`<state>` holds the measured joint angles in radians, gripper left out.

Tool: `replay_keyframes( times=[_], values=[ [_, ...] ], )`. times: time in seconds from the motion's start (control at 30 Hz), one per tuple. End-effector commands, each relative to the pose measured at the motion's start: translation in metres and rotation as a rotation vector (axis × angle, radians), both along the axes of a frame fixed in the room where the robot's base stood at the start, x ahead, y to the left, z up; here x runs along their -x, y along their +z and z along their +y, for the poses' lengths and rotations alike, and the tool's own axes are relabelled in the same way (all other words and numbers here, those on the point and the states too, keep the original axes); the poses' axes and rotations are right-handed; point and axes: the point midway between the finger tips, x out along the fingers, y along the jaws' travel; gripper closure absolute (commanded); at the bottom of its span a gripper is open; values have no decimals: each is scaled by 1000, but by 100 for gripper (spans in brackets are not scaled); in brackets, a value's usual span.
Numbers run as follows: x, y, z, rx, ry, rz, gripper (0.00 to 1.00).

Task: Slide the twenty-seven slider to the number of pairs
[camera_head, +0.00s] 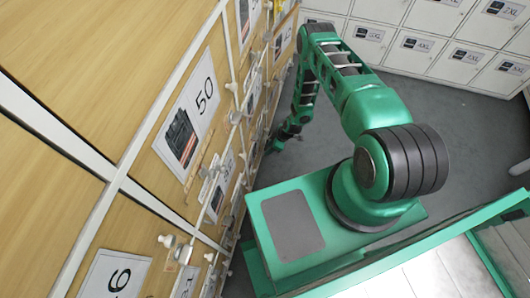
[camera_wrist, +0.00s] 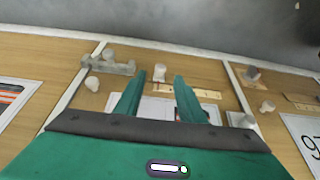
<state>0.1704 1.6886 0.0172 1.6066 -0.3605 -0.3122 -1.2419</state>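My gripper (camera_wrist: 160,76) is open, with its two green fingers apart. A small pale knob (camera_wrist: 160,70) shows between the fingertips, with gaps on both sides; I cannot tell how far ahead it is. A light wooden strip with small marks (camera_wrist: 200,91) runs beside it. A white card (camera_wrist: 152,106) below is mostly hidden by the fingers and palm, so its number cannot be read. In the head view my gripper (camera_head: 282,137) is low by the far part of the wooden front. I cannot make out a twenty-seven label.
White lockers (camera_head: 410,45) stand behind; grey floor lies between.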

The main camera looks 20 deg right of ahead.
Motion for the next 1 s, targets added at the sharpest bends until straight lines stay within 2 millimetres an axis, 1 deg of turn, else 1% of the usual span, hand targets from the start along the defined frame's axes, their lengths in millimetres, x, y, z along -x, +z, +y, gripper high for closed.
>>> replay_keyframes(
  times=[0.03, 0.1, 0.2, 0.33, 0.5, 0.77, 0.8, 0.87, 0.9, 0.93, 0.97, 1.0],
  values=[
    [-1, -10, 4, -2, 1, 1, 64],
    [-4, -20, 8, -2, 1, 1, 64],
    [-7, -34, 12, 0, -1, 0, 64],
    [-10, -46, 17, -2, -1, 1, 64],
    [-13, -53, 19, 0, -1, 0, 64],
    [-13, -55, 19, 0, -1, 0, 64],
    [-13, -55, 19, 0, -1, 0, 66],
    [-13, -55, 19, 0, -1, 0, 81],
    [-13, -55, 19, -1, -1, 1, 90],
    [-13, -54, 19, 0, -1, 0, 98],
    [-13, -54, 19, 0, -1, 0, 100],
    [-13, -54, 19, 0, -1, 0, 100]
  ],
)
